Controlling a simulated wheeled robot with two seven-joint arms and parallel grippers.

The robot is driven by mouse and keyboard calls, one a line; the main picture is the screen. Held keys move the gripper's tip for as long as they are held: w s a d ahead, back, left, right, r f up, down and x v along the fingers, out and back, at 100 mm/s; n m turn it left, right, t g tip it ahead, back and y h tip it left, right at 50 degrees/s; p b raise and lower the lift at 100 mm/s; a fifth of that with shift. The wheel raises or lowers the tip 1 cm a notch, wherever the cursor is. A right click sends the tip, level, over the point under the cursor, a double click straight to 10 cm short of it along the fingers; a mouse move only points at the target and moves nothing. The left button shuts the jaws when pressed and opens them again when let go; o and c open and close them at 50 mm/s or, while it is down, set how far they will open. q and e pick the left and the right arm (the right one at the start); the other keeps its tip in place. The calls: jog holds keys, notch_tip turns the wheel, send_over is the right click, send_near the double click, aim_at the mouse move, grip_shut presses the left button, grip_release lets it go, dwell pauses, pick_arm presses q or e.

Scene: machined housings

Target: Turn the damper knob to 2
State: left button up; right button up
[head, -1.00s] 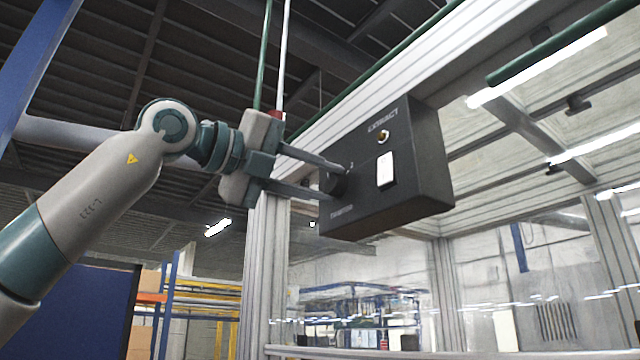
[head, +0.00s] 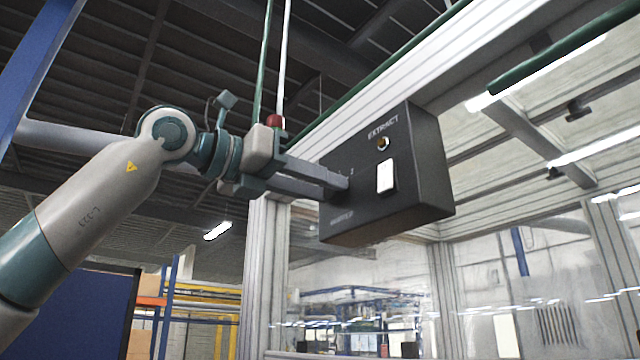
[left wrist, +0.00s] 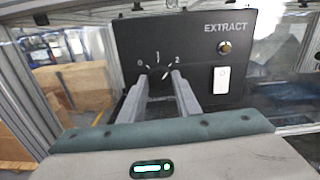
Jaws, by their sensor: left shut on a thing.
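The dark control box (head: 410,205) is fixed to the pale metal frame. It also shows in the left wrist view (left wrist: 190,45). Its damper knob (left wrist: 160,80) is black and sits below the printed 0, 1 and 2. My left gripper (head: 338,186) is shut on the knob, one finger on each side, as the left wrist view (left wrist: 162,82) shows. A pale mark at the knob leans up and right towards the 2; I cannot tell whether it lines up exactly. In the head view the fingers hide most of the knob. My right gripper is out of view.
A white rocker switch (head: 386,173) and a small round lamp (head: 382,143) under the word EXTRACT sit right of the knob. A clear-panelled enclosure with a metal post (head: 267,260) stands below and behind. Thin vertical pipes (head: 265,70) run above the gripper.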

pick_arm(q)
jog(key=shift+f+m, duration=0.15)
jog(key=shift+m, duration=0.25)
jog(key=o, duration=1.1)
jog(key=shift+c, duration=0.2)
jog(key=shift+s+a, duration=0.1)
jog(key=shift+a, duration=0.05)
jog(key=shift+s+a+b, duration=0.4)
jog(key=shift+a+b, duration=0.05)
jog(key=shift+a, duration=0.1)
jog(key=b+v, duration=0.5)
jog(key=v, duration=1)
jog(key=shift+s+a, duration=0.2)
jog(key=shift+a, duration=0.1)
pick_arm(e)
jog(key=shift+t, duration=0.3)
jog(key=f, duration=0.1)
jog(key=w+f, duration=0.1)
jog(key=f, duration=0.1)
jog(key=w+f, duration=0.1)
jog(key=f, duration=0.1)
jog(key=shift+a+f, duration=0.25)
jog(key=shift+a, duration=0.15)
